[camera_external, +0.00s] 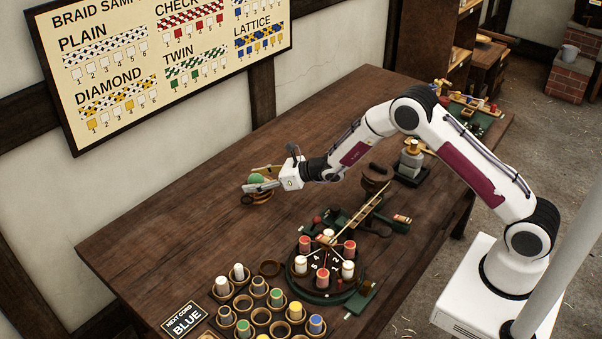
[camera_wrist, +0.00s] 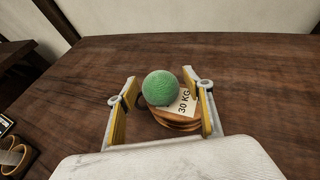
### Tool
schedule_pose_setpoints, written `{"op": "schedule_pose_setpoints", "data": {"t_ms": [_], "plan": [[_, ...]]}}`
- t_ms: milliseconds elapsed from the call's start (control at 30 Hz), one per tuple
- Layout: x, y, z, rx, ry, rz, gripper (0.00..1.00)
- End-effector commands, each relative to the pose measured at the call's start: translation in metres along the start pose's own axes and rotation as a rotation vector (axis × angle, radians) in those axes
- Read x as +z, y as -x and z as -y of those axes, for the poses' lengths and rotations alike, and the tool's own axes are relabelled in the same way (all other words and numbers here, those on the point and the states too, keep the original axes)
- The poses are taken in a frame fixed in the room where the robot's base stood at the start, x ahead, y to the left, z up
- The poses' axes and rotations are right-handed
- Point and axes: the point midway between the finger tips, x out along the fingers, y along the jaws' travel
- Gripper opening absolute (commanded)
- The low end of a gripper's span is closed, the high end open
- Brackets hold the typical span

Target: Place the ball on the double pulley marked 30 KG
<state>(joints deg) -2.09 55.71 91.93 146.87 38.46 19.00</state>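The green ball (camera_wrist: 160,88) sits over the round wooden double pulley (camera_wrist: 176,124) in the wrist view. A white tag reading 30 KG (camera_wrist: 184,103) shows beside the ball. The ball appears to rest on the pulley, but the contact point is hidden. My gripper (camera_wrist: 160,83) is open, its yellow-padded fingers on either side of the ball with a small gap at each side. In the external view my gripper (camera_external: 262,186) is low over the table at the far left end of my arm, with the ball (camera_external: 257,180) and the pulley (camera_external: 259,198) partly hidden by it.
A round numbered stand with red and white bobbins (camera_external: 323,277) and a rack of coloured bobbins (camera_external: 262,317) are toward the front. A sign reading NEXT CORD BLUE (camera_external: 185,320) lies at the front left. Stacked weights (camera_external: 410,160) stand behind my arm. The table (camera_external: 185,225) left of the pulley is clear.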

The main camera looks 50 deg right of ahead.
Motion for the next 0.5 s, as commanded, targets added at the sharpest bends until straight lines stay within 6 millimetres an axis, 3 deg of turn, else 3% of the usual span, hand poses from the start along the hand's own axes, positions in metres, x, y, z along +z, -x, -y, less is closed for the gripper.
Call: {"op": "schedule_pose_setpoints", "data": {"t_ms": [500], "plan": [[0.0032, 0.0048, 0.0003, 0.0, 0.0, 0.0, 0.5]]}}
